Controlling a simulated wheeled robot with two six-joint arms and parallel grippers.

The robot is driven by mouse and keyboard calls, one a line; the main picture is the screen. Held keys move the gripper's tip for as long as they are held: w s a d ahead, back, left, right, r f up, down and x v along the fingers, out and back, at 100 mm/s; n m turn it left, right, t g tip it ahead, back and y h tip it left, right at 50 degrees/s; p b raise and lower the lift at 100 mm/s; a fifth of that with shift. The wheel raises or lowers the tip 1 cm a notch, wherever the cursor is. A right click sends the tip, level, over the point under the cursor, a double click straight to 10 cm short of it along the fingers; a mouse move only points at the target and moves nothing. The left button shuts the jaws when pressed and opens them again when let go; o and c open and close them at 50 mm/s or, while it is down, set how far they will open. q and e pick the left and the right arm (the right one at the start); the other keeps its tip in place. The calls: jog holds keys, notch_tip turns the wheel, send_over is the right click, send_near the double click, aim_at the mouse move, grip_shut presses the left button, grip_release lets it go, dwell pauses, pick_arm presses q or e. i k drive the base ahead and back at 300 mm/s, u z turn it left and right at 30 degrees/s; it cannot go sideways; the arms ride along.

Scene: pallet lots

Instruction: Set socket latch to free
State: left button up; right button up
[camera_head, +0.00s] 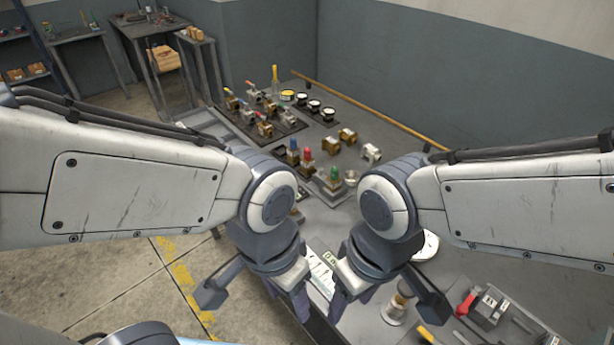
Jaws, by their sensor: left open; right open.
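My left gripper (288,296) and my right gripper (352,298) point down side by side over the front edge of the bench, both open with nothing seen between their fingers. I cannot tell for sure which part is the socket latch. A small block with a red lever (466,304) sits on a dark plate at the lower right, right of my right gripper. A grey fixture with a green-topped piece (333,176) stands farther back, beyond both grippers. Neither gripper touches these. My arms and wrists hide parts of the bench.
A dark tray (262,130) of coloured-handled parts stands at the back left. Red (307,156) and blue-topped pieces stand mid-bench, near brown blocks (348,135). A pale metal cylinder (396,308) stands close right of my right gripper.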

aim_at(320, 175)
jog(key=u, duration=0.35)
jog(key=k, duration=0.4)
jog(key=u, duration=0.95)
jog(key=k, duration=0.95)
jog(key=u, duration=0.5)
jog(key=i, duration=1.2)
jog(key=z, duration=1.2)
jog(key=i, duration=0.85)
jog(key=z, duration=1.25)
jog(key=i, duration=0.25)
jog(key=z, duration=0.25)
